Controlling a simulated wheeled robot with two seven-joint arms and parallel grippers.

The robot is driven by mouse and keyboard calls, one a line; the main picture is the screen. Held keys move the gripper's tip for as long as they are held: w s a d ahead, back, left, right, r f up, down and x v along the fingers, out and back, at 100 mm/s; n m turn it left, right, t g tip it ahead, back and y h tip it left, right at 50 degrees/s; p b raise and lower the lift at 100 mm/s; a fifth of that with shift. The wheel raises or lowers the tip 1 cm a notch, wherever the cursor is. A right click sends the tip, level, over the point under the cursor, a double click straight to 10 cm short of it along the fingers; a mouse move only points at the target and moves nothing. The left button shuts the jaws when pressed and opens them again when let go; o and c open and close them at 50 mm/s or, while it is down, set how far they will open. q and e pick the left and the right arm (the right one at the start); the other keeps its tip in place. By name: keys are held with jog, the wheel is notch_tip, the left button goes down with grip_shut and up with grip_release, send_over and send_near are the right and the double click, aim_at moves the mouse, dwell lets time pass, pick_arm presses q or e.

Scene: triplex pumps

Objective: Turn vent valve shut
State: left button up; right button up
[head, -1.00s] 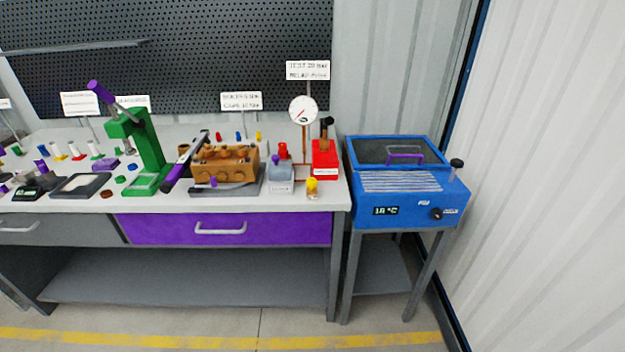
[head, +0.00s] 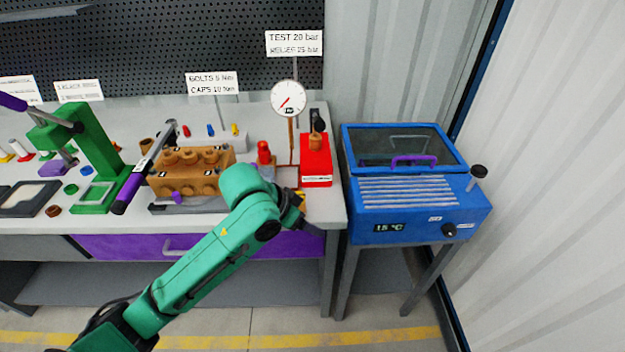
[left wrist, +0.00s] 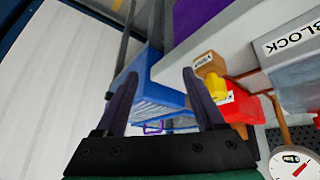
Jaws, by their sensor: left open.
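The vent valve is a yellow handle (left wrist: 217,88) beside a tan block with a small VENT label (left wrist: 205,62). In the left wrist view it sits just right of the right-hand finger, outside the jaws. In the head view my left arm's wrist mostly hides it at the bench's front right corner. My left gripper (left wrist: 160,73) is open, with nothing between its fingers; its wrist end shows in the head view in front of the red pump (head: 316,160). I cannot tell whether a finger touches the valve. My right gripper is not in view.
The gauge (head: 288,98) stands on a pipe behind the valve. A red-topped part (head: 264,152) and the tan pump block (head: 185,175) are to the left. The blue heater box (head: 415,190) stands right of the bench.

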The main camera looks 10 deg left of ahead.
pick_arm(q)
jog(key=w+a+r+g+y, duration=0.1)
jog(key=w+a+r, duration=0.15)
jog(key=r, duration=0.35)
jog(key=w+a+r+y, duration=0.1)
jog(key=a+r, duration=0.3)
jog(key=r, duration=0.3)
jog(key=shift+n, duration=0.3)
jog(key=x, duration=1.4)
jog(key=shift+s+f, duration=0.2)
jog(key=shift+f, duration=0.05)
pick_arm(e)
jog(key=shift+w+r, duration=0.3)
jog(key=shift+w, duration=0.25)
pick_arm(q)
jog(key=shift+c, duration=0.3)
grip_shut()
jog(key=shift+p, duration=0.3)
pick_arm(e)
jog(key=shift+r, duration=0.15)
